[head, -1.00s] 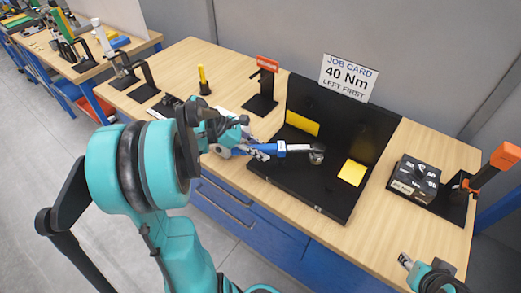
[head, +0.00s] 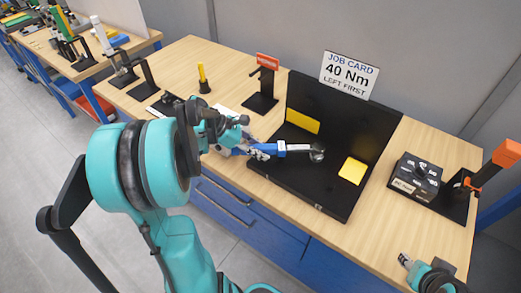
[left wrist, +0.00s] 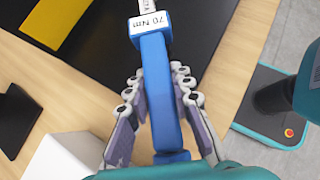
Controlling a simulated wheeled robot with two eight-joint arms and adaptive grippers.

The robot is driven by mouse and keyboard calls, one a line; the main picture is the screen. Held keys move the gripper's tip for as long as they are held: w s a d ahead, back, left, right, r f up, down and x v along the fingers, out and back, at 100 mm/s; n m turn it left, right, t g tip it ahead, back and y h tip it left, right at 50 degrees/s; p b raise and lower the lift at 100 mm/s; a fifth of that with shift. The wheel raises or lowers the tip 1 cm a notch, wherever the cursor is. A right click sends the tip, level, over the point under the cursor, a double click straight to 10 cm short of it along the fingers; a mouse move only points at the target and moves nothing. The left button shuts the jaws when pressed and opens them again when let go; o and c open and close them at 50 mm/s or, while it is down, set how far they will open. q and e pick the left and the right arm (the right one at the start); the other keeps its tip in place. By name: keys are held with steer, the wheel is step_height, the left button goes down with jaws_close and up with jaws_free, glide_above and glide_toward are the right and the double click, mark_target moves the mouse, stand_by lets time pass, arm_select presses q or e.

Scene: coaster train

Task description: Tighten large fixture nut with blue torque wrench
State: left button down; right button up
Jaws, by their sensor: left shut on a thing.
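The blue torque wrench (head: 282,150) lies roughly level over the black fixture (head: 294,176), with its head at the large nut (head: 318,154) near the middle of the fixture. How fully the head sits on the nut is too small to tell. My left gripper (head: 262,151) is shut on the blue handle. In the left wrist view the gripper fingers (left wrist: 158,100) flank the blue wrench (left wrist: 157,75), whose white label reads 70 Nm. The nut is out of that view. My right gripper (head: 406,260) is at the lower right, away from the fixture; its jaws are unclear.
The job card (head: 348,76) reads 40 Nm, left first. Yellow pads (head: 352,170) lie on the fixture. A black dial box (head: 416,176) and an orange-topped tool on a stand (head: 492,166) are at the right. A red-topped stand (head: 268,66) is behind.

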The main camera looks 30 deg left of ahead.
arm_select(q)
steer(key=shift+w+a+m+g+h, duration=0.2)
steer(key=shift+w+a+m, duration=0.1)
steer(key=shift+w+m, duration=0.15)
steer(key=shift+w+a+m+g+h, duration=0.1)
steer(key=shift+w+a+m+g, duration=0.1)
steer(key=shift+w+a+m, duration=0.25)
arm_select(e)
steer(key=shift+f, duration=0.1)
stand_by(0.8)
arm_select(q)
steer(key=shift+d, duration=0.15)
steer(key=shift+s+d+n, duration=0.25)
steer(key=shift+s+n, duration=0.1)
steer(key=shift+n, duration=0.15)
steer(key=shift+r, duration=0.2)
arm_select(e)
steer(key=shift+r, duration=0.2)
arm_select(q)
steer(key=shift+r+p, duration=1.75)
steer(key=shift+r, duration=0.35)
arm_select(e)
step_height(320, 180, up, 3)
steer(key=shift+r, duration=0.15)
